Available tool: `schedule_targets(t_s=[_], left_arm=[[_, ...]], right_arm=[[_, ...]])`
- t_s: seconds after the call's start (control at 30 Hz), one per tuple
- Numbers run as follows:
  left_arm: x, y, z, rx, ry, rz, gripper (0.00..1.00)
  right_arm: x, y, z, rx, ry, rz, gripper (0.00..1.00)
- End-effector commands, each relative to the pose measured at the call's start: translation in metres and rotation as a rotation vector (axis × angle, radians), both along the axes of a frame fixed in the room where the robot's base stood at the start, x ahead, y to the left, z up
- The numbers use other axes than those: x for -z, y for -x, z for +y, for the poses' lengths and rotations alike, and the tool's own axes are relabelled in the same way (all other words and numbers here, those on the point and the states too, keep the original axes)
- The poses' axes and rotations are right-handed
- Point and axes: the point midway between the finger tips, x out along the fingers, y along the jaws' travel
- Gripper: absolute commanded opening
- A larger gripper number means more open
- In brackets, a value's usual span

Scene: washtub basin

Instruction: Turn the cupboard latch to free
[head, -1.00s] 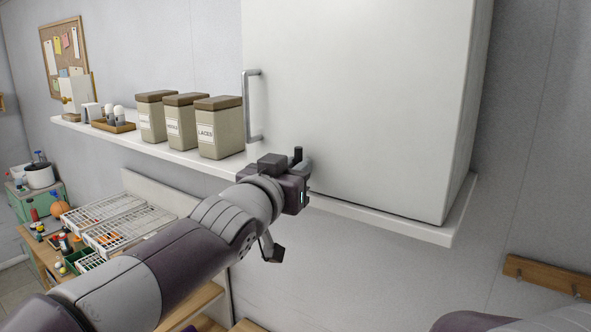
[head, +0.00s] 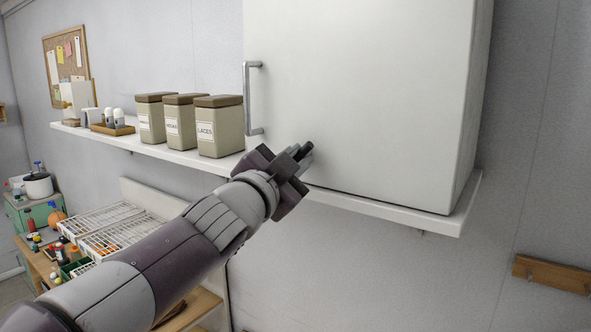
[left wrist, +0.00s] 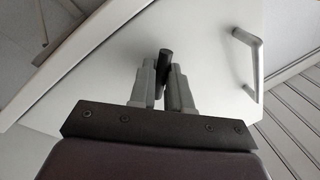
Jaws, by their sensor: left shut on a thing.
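The white cupboard (head: 370,100) fills the upper middle of the head view, its door shut. The cupboard latch (head: 305,149), a dark bar, is at the door's lower left, tilted up to the right. My left gripper (head: 299,154) is at the latch. In the left wrist view the two grey fingers of my left gripper (left wrist: 162,84) are closed on the dark latch (left wrist: 165,62), whose end sticks out between them. The latch's base is hidden by the fingers. My right gripper is not in view.
A metal door handle (head: 249,98) is above and left of my left gripper. Lidded canisters (head: 218,128) stand on the white shelf (head: 190,158) to the left. A wooden rail (head: 550,273) is on the wall at lower right.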

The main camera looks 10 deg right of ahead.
Motion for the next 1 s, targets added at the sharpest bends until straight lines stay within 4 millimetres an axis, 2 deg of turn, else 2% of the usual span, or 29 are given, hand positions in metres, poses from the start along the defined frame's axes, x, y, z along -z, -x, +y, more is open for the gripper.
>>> schedule_targets(t_s=[0.6, 1.0], left_arm=[[0.001, -0.002, 0.002, 0.000, -0.395, -0.399, 0.00], [0.000, -0.003, 0.003, 0.000, -0.550, -0.553, 0.00]], right_arm=[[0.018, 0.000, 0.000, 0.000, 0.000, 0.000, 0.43], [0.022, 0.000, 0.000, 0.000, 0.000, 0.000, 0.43]])
